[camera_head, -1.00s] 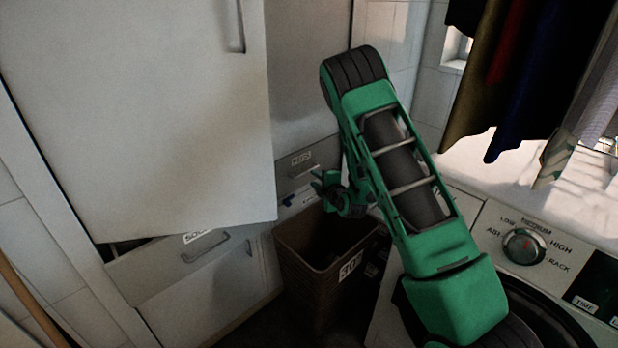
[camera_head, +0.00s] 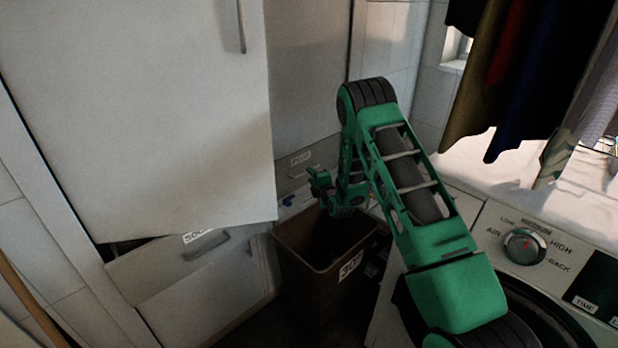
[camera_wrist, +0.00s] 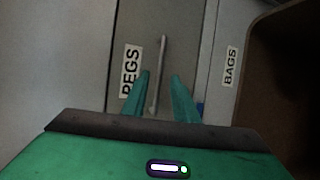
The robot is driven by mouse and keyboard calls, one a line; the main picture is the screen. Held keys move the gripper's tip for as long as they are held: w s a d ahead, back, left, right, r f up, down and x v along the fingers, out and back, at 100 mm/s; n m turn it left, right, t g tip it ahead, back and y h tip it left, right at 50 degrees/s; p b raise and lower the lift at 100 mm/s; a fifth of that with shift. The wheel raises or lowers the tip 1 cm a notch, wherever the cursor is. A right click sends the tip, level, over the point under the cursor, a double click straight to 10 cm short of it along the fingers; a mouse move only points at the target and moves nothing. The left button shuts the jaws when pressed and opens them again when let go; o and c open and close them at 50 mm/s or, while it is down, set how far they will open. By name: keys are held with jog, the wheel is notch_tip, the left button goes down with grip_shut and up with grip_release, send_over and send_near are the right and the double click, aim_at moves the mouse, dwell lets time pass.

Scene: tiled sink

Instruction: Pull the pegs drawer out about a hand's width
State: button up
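The pegs drawer (camera_wrist: 184,30) is a plain grey front with a PEGS label (camera_wrist: 131,71) and a slim bar handle (camera_wrist: 162,55) in the wrist view. In the head view its front (camera_head: 291,182) is behind the bin, with a small label (camera_head: 300,158) above; it looks shut. My gripper (camera_wrist: 161,78) is open, with one green fingertip on each side of the handle's lower part. Whether the fingers touch the bar I cannot tell. In the head view my gripper (camera_head: 314,178) is in front of the drawer, hiding part of it.
The bags drawer, with its BAGS label (camera_wrist: 230,66), is beside the pegs drawer. A brown bin (camera_head: 328,266) stands open just below my gripper. A large white door (camera_head: 150,110) hangs at the left, above another labelled drawer (camera_head: 165,265). A washing machine (camera_head: 500,215) is at the right.

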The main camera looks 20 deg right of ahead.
jog(key=shift+w+f, duration=0.25)
jog(key=shift+w, duration=1.05)
grip_shut()
jog(key=shift+s+a+f, duration=0.1)
dwell(0.4)
